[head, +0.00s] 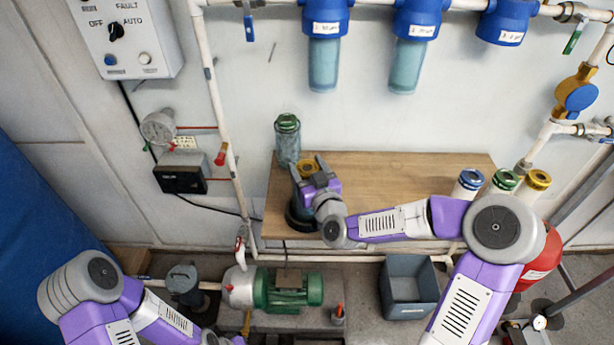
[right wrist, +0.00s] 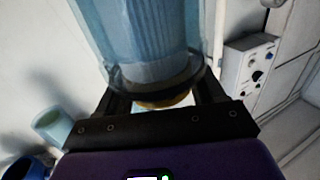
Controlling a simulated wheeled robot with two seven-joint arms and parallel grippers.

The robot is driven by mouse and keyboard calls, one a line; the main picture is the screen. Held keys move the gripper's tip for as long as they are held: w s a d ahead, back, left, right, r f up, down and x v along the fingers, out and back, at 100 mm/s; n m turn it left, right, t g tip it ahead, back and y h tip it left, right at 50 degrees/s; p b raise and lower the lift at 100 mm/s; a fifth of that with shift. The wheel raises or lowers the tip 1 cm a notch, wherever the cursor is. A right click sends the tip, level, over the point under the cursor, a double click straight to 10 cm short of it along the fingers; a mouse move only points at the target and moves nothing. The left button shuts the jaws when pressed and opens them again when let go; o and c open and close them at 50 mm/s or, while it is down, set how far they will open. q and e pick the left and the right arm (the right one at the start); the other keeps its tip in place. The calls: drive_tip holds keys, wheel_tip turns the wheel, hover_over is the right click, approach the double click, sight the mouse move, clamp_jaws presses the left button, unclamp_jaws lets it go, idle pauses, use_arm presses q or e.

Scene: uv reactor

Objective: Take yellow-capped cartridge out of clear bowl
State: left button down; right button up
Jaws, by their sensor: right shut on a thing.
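The yellow-capped cartridge shows its yellow cap (head: 306,166) between the fingers of my right gripper (head: 309,171) over the left part of the bench. The gripper is shut on it. In the right wrist view the picture is upside down; the yellow cap (right wrist: 165,101) sits between the dark fingers. The clear bowl (right wrist: 88,28) surrounds the pale cartridge body (right wrist: 150,35), with the cap at the bowl's mouth. In the head view the gripper hides most of the bowl. My left gripper is out of the frame; only its arm shows at the lower left.
A green-topped clear housing (head: 287,140) stands close behind my right gripper. Blue-, green- and yellow-capped cartridges (head: 468,184) (head: 503,184) (head: 537,183) stand at the bench's right end. The middle of the wooden bench (head: 400,170) is clear. A grey bin (head: 408,287) sits below.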

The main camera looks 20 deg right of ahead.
wheel_tip(320, 180, up, 18)
drive_tip(key=p, duration=0.5)
drive_tip(key=shift+f, duration=0.1)
